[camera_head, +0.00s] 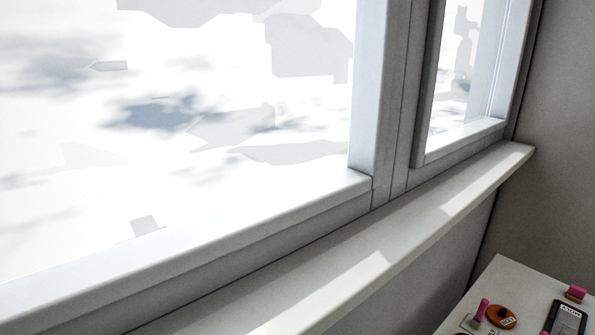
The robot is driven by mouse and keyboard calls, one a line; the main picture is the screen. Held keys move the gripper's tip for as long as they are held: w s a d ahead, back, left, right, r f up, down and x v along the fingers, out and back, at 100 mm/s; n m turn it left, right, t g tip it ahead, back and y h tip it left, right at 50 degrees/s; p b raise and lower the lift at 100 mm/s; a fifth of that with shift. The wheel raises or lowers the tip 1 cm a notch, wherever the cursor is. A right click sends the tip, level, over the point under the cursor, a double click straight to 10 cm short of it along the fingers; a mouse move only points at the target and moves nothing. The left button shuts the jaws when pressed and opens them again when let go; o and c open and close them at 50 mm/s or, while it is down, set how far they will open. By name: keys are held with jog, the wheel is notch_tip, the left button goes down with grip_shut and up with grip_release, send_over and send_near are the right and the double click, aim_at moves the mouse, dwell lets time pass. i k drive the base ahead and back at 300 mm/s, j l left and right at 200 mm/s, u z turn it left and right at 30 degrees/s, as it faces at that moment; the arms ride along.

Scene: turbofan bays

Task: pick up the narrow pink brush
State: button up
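Two small pink things show at the bottom right of the head view, on a white tabletop (500,272). One is a narrow upright pink piece (482,309) near the cut-off bottom edge. The other is a short, wider pink block (576,292) with a yellowish part, farther right. They are too small to tell for sure which one is the narrow pink brush. My gripper is not in view.
An orange-brown round thing (502,316) with a dark spot and a dark flat device (567,319) lie on the table. A white windowsill (330,285) runs under large bright windows (200,120). A grey wall (560,160) stands at right.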

aim_at(476, 322)
jog(key=z, duration=1.2)
